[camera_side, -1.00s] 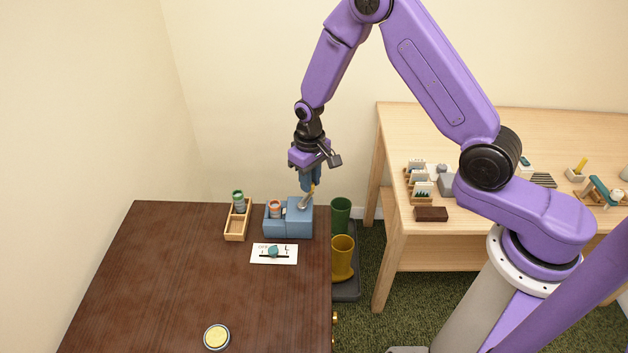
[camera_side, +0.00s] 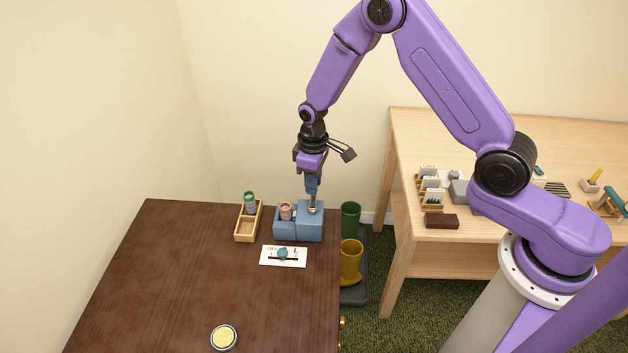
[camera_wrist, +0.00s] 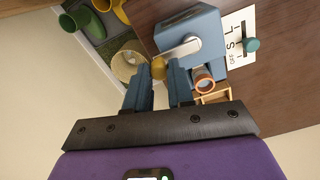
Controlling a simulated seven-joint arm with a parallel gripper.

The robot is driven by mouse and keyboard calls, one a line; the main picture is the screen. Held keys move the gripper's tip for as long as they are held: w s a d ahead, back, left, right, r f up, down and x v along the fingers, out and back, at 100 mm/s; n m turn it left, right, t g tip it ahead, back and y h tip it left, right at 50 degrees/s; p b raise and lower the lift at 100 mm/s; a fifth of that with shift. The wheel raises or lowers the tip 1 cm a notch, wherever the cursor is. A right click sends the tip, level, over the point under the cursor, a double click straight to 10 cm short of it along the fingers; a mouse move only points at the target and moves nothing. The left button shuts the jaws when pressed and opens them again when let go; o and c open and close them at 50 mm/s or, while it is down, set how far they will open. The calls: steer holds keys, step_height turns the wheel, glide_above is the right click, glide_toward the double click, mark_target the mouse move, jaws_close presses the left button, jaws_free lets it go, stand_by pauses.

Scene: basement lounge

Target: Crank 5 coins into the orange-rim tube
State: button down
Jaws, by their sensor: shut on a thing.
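A blue coin machine (camera_side: 309,222) stands at the back right of the dark table. Its grey crank arm shows in the wrist view (camera_wrist: 177,49), with a yellow knob (camera_wrist: 158,67) at its end. My gripper (camera_side: 313,190) is above the machine; in the wrist view its blue fingers (camera_wrist: 160,78) are shut around the knob. The orange-rim tube (camera_side: 286,211) stands upright in the machine's left part, and its rim also shows in the wrist view (camera_wrist: 203,83). Coins inside it cannot be made out. A green-rim tube (camera_side: 249,202) stands in a wooden tray (camera_side: 247,232) to the left.
A white panel with a teal knob (camera_side: 283,255) lies in front of the machine. A round yellow-topped tin (camera_side: 224,337) is near the table's front. Green (camera_side: 350,217) and yellow (camera_side: 351,262) boots stand beyond the table's right edge. The table's middle is clear.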

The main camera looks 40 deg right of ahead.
steer(key=c, duration=1)
jaws_free()
step_height(320, 180, up, 17)
steer(key=shift+r, duration=0.2)
